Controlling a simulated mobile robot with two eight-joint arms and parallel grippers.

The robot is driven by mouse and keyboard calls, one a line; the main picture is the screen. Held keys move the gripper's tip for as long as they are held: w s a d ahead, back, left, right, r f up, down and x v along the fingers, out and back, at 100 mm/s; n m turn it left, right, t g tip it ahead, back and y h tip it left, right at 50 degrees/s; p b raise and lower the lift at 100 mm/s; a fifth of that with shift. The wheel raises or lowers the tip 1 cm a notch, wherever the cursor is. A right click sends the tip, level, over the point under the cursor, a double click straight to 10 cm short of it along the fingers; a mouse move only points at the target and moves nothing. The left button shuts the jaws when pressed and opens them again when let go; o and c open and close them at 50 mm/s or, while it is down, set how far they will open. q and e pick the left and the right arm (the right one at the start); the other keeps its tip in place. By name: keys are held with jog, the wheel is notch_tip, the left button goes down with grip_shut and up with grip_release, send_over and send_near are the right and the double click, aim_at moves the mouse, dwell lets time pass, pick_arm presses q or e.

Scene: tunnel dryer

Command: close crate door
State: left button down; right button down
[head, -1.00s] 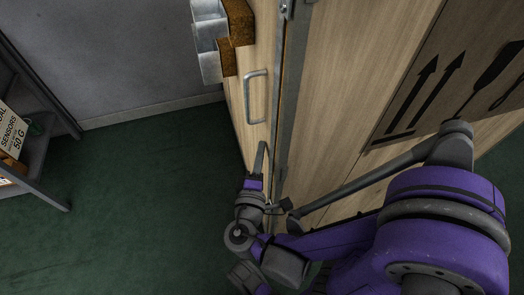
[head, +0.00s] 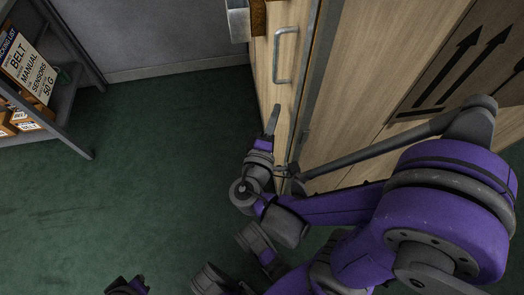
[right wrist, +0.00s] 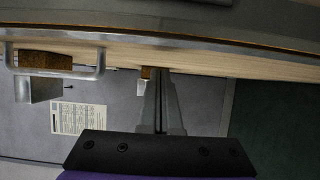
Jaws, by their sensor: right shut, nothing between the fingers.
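The crate door (head: 268,70) is a pale wooden panel seen at a steep angle in the head view, with a silver bar handle (head: 276,58). A grey metal edge runs down its right side; I cannot tell how far the door stands ajar. My right gripper (head: 272,118) is shut and empty, its fingers pointing up along the door face below the handle. In the right wrist view the shut fingers (right wrist: 160,103) reach toward the wood face (right wrist: 215,65), with the handle (right wrist: 102,62) to their left. Whether they touch the wood is unclear. No left gripper fingers show.
The crate's wooden side (head: 370,70) with printed black arrows stands at the right, behind my right arm. A grey shelf (head: 70,75) with labelled boxes stands at the far left. The green floor (head: 150,150) between is clear. A grey wall (head: 150,35) closes the back.

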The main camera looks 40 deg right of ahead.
pick_arm(q)
jog(key=shift+s+a+r+p, duration=0.1)
jog(key=shift+a+r+p, duration=0.25)
jog(key=shift+a, duration=0.15)
pick_arm(e)
jog(key=v, duration=1)
jog(key=shift+s+a, duration=0.2)
